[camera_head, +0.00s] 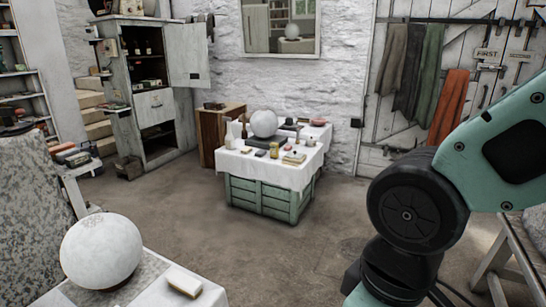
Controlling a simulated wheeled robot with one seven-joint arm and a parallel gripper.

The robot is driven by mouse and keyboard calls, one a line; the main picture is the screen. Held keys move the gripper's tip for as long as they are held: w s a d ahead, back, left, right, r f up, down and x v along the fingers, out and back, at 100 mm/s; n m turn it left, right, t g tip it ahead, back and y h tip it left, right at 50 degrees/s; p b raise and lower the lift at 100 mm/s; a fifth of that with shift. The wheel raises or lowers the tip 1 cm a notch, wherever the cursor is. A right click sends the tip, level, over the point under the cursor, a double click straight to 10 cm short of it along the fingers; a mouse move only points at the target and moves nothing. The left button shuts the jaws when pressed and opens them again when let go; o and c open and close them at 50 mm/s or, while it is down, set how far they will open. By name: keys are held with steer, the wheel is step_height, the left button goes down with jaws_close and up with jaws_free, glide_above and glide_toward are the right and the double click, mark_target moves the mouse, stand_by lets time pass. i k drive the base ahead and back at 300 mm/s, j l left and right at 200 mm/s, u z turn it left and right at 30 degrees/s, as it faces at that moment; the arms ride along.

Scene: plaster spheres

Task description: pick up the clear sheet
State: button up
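I cannot make out a clear sheet in the head view. Several small items stand on the white-clothed table (236,163) in the middle, around a white plaster sphere (264,123). They are too small to tell whether a clear sheet lies among them. My arm shows large at the right, but its gripper is out of view.
A second white sphere (101,251) and a pale block (184,281) sit on a near surface at the lower left. A grey cabinet (147,85) stands open at the back left. A wooden bench (508,262) is at the right. The floor between is clear.

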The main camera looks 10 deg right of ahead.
mark_target(292, 155)
steer(key=i+j, duration=0.1)
steer(key=i, duration=3.7)
steer(key=i+z, duration=0.5)
steer(key=i+j, duration=0.05)
